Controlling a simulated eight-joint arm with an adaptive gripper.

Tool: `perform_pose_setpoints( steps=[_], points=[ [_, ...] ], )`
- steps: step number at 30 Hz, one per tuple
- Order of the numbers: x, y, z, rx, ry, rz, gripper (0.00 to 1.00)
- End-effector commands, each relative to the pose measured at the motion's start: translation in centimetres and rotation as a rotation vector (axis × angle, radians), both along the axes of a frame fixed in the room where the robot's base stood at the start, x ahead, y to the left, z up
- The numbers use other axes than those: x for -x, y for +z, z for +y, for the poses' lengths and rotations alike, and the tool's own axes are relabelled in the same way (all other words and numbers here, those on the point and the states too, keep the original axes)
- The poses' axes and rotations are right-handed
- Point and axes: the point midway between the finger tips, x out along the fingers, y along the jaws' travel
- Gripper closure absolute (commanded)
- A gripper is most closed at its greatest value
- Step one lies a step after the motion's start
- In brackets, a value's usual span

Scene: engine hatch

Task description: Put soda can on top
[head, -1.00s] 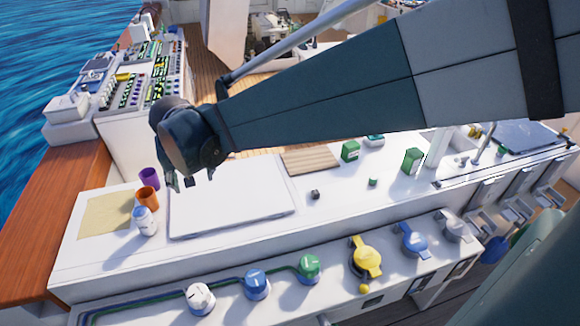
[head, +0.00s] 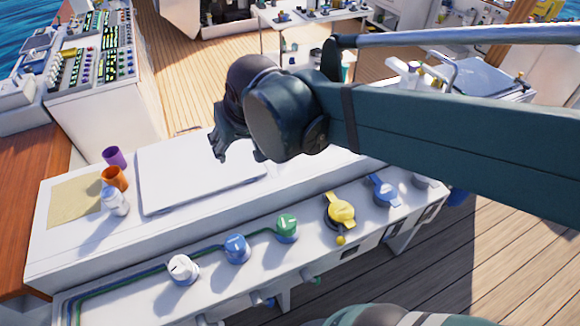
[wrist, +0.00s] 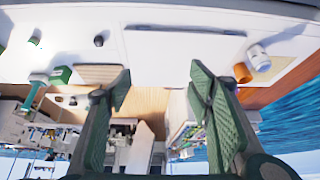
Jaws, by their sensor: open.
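The soda can, white with blue markings (head: 115,201), stands upright on the left part of the white counter, in front of an orange cup (head: 114,178). The can also shows at the upper right of the wrist view (wrist: 259,57). A flat white hatch panel (head: 165,195) lies on the counter to the can's right. My gripper (head: 238,152) is over the panel's right part in the head view, up and right of the can. In the wrist view my gripper (wrist: 158,78) is open, with nothing between its fingers.
A purple cup (head: 113,157) stands behind the orange cup. Several knobs, including a yellow one (head: 340,211), line the lower front ledge. A green box (wrist: 61,74), a wooden board (wrist: 97,73) and a small dark cube (wrist: 98,40) show in the wrist view. The panel is bare.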

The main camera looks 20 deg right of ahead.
Motion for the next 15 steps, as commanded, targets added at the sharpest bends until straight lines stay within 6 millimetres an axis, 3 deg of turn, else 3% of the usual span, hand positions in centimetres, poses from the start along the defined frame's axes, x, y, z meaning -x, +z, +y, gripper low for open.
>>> perform_pose_setpoints(
  steps=[15],
  points=[
    [8.0, -1.3, -7.1, 0.016, -0.030, -0.059, 0.48]
  ],
)
